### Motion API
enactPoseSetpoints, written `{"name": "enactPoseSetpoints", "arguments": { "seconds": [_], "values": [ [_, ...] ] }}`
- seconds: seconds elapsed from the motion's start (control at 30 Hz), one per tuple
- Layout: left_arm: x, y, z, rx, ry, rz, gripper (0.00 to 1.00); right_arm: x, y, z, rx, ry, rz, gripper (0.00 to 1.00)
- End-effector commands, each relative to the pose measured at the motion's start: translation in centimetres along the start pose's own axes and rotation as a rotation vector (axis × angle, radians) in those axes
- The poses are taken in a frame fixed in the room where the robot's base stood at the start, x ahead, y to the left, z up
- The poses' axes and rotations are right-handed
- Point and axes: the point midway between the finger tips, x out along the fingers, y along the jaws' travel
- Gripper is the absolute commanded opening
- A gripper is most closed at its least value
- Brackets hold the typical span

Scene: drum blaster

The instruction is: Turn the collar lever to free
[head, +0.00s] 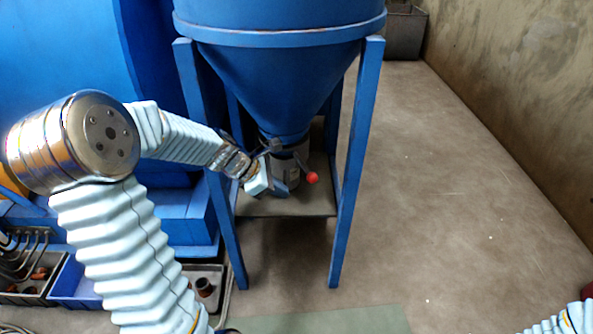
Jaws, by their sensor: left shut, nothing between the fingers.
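The collar (291,172) is a grey cylinder under the blue cone of the hopper (275,80). The collar lever (312,178) ends in a red ball knob on the collar's right side, and its thin rod rises up and left from the knob. My left gripper (276,188) is at the collar's left side, close to it, with its fingers shut and nothing visible between them. I cannot tell whether it touches the collar. The knob is apart from the gripper, to its right. My right gripper is out of view; only a bit of my right arm shows at the bottom right corner.
Blue legs (357,170) of the hopper stand on both sides of the collar, above a grey base plate (310,205). A blue machine body stands at left. Bins (75,285) with parts sit at lower left. The floor at right is clear up to the wall.

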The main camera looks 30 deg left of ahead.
Motion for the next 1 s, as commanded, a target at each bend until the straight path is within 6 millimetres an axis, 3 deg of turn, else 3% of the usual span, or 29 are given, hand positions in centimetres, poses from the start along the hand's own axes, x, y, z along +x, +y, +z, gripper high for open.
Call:
{"name": "enactPoseSetpoints", "arguments": {
  "seconds": [0.03,0.1,0.2,0.27,0.37,0.8,1.0],
  "values": [
    [-3.0,1.2,1.1,-0.087,-0.037,0.037,0.00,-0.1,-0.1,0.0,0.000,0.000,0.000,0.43],
    [-5.8,2.0,2.3,-0.185,-0.085,0.060,0.00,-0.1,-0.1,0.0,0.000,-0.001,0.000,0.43],
    [-8.0,2.5,3.3,-0.263,-0.126,0.072,0.00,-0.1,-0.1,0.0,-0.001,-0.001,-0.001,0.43],
    [-8.3,2.6,3.6,-0.282,-0.137,0.072,0.00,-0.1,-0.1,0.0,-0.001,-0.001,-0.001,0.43],
    [-7.7,2.6,3.8,-0.291,-0.140,0.071,0.00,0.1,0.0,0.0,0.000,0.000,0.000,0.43],
    [-0.2,3.3,4.7,-0.287,-0.138,0.069,0.00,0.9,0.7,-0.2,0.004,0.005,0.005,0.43],
    [1.2,3.4,4.9,-0.287,-0.138,0.071,0.00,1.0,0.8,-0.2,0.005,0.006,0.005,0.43]
  ]
}}
